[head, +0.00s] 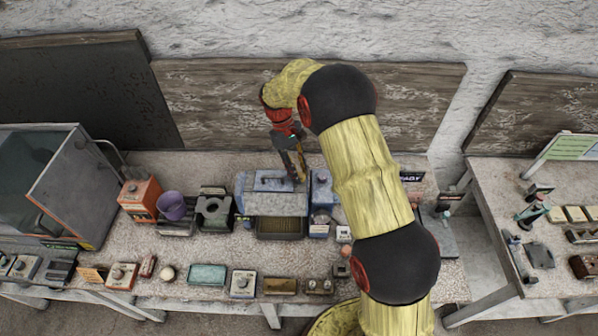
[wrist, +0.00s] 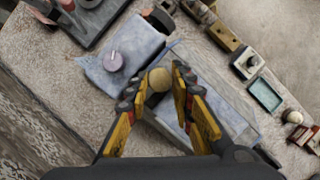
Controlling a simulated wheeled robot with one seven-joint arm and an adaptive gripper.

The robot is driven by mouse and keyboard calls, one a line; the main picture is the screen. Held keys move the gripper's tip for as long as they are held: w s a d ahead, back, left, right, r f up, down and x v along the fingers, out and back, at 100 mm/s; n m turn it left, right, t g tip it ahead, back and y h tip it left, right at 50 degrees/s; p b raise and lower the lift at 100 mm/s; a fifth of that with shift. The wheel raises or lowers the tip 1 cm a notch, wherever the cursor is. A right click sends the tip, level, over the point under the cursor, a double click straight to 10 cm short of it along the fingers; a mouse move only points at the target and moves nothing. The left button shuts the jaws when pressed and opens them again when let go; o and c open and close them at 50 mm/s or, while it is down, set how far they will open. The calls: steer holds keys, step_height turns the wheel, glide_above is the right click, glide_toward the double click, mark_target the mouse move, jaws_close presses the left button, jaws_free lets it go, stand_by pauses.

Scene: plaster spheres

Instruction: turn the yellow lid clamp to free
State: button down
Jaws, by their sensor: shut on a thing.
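The yellow lid clamp shows in the wrist view as a round yellow knob (wrist: 160,78) between my fingertips. My gripper (wrist: 166,84) is shut on it, with one finger on each side. The clamp sits at one end of a grey-blue lidded box (wrist: 225,112), which also shows in the head view (head: 276,203). In the head view my gripper (head: 297,172) reaches down to the right end of that box's top, and the clamp is not clearly visible there. Which way the clamp is turned cannot be told.
A blue box (wrist: 128,52) with a purple-grey knob (wrist: 113,61) stands close beside the lidded box. Several small items line the table's front edge. A wooden board stands behind.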

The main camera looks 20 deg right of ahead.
stand_by(0.3)
steer(key=c, duration=1.6)
jaws_free()
steer(key=shift+o, duration=0.2)
steer(key=v, duration=1.2)
